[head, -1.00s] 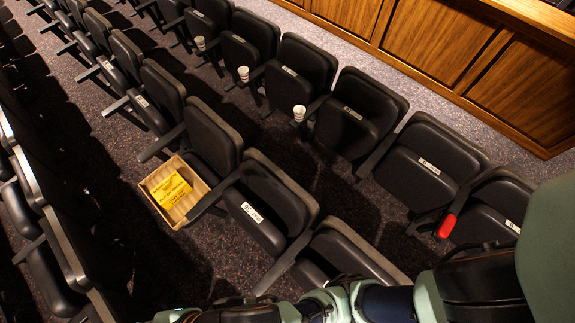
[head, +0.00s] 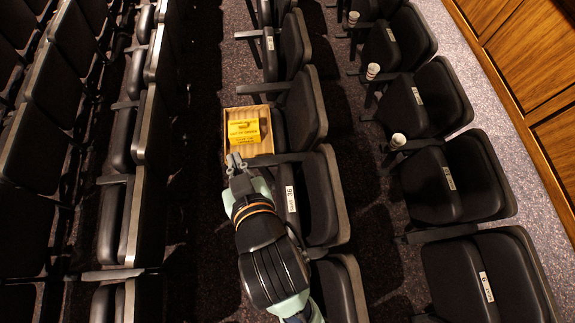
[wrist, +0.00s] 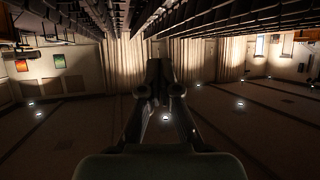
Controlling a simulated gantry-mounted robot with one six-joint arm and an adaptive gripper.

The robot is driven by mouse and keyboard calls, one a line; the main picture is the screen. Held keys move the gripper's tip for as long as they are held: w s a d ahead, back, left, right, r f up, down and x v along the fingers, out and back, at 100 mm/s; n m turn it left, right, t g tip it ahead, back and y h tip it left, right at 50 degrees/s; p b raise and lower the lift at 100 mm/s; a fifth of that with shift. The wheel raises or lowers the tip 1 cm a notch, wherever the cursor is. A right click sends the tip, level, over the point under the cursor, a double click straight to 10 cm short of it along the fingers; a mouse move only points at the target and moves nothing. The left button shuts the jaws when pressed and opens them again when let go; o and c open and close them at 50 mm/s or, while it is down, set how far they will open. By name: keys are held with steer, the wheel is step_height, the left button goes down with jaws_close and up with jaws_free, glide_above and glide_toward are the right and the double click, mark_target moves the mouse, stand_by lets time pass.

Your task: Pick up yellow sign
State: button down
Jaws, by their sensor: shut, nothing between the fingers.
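The yellow sign (head: 244,126) lies in a shallow tan wooden box (head: 229,151) between two rows of seats in the head view. Dark print shows on it. My gripper (head: 234,161) is just in front of the box's near edge in that picture. I cannot tell its height over the box or whether it touches it. In the wrist view my gripper (wrist: 159,68) has its fingers together with nothing held. The sign and box are not in the wrist view.
A white cup (head: 397,140) and two more stand by the right-hand row. The carpeted aisle (head: 205,215) nearer than the box is open. Wood panelling (head: 540,85) is at the far right.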

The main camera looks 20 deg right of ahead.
steer(key=shift+c, duration=0.8)
jaws_free()
